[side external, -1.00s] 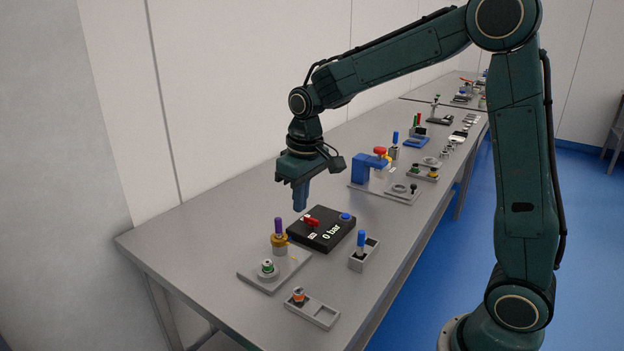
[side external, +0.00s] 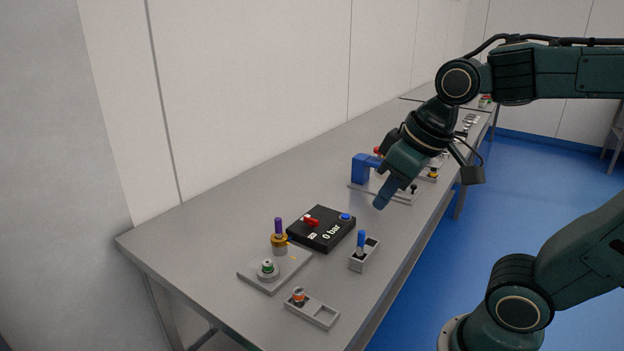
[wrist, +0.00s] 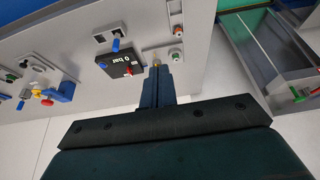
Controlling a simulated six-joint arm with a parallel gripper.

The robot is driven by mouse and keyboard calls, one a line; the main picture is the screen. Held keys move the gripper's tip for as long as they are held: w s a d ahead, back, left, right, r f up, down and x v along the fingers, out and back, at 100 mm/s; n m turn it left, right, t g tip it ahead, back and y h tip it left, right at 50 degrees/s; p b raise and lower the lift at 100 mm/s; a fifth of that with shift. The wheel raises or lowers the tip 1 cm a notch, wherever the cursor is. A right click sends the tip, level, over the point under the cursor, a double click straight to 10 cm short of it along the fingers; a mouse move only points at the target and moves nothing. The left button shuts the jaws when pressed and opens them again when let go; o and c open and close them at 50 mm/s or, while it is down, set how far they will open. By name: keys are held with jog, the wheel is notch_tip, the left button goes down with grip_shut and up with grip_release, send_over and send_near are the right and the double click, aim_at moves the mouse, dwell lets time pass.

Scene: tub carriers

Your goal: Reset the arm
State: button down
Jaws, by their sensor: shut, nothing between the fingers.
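My gripper (side external: 381,203) is shut and empty, tilted, in the air above the right edge of the bench (side external: 215,205). In the wrist view its closed fingers (wrist: 156,73) point toward the bench. The black box (side external: 322,229) reading "0 bar", with a red lever (side external: 311,222) and a blue button (side external: 346,216), lies on the bench to the lower left of my gripper in the side view. It also shows in the wrist view (wrist: 117,64). My gripper touches nothing that I can see.
A grey plate (side external: 262,284) with a purple-handled brass part (side external: 279,239) stands near the front. A grey holder with a blue-handled tool (side external: 361,243) and a two-pocket tray (side external: 322,313) sit nearby. A blue clamp-like fixture (side external: 360,169) is partly behind my gripper.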

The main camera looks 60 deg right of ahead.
jog(key=shift+t, duration=0.4)
jog(key=s, duration=0.2)
jog(key=s+f, duration=0.1)
jog(key=s, duration=0.1)
jog(key=shift+s+a, duration=0.15)
jog(key=shift+s, duration=0.1)
dwell(0.4)
